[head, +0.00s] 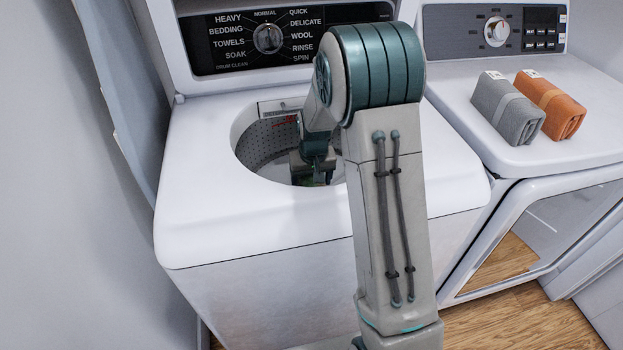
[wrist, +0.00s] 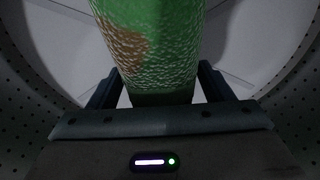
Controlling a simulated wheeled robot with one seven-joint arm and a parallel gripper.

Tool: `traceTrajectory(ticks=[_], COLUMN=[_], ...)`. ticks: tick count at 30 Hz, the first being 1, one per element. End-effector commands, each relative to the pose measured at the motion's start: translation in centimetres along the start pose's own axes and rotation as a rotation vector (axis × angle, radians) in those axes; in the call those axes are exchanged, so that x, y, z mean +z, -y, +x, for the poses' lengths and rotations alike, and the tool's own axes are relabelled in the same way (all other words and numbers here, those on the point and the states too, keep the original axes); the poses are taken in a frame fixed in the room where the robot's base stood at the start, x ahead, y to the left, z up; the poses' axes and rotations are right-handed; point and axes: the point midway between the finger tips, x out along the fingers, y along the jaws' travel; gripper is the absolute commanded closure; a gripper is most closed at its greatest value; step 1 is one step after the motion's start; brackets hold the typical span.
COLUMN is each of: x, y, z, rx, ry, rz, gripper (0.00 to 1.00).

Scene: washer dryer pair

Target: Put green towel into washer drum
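The washer drum (head: 262,146) is open at the top, with a perforated metal wall. My arm reaches over it, and my gripper (head: 314,176) is down inside the opening. In the wrist view the green towel (wrist: 165,45), with a brownish patch, fills the space between my two fingers (wrist: 160,72). The fingertips lie against its sides, and the gripper looks shut on it. The drum floor and perforated wall surround them; whether the towel touches the floor cannot be told.
The washer's white top (head: 200,200) rings the opening, with its control panel (head: 268,38) behind. A folded grey towel (head: 507,108) and an orange towel (head: 552,104) lie on the dryer (head: 585,75) at right. A wall is close on the left.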

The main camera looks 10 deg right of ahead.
Motion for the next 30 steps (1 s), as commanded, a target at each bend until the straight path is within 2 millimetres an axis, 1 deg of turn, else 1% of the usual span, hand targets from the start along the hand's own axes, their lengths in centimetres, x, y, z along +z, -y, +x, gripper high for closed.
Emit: traceTrajectory(ticks=[8,11,14,17,24,27,30], x=[0.0,-0.1,-0.3,-0.3,-0.3,-0.3,-0.2], y=[0.0,0.0,0.0,0.0,0.0,0.0,0.0], z=[-0.1,-0.5,-1.5,-3.4,-8.9,-10.7,-12.0], rx=[0.000,0.000,0.000,0.000,0.000,0.000,0.000], ry=[0.000,-0.001,-0.002,-0.006,-0.006,-0.005,-0.002], rz=[0.000,0.000,0.000,0.000,0.000,0.000,0.000], gripper=[0.24,0.24,0.24,0.24,0.24,0.24,0.24])
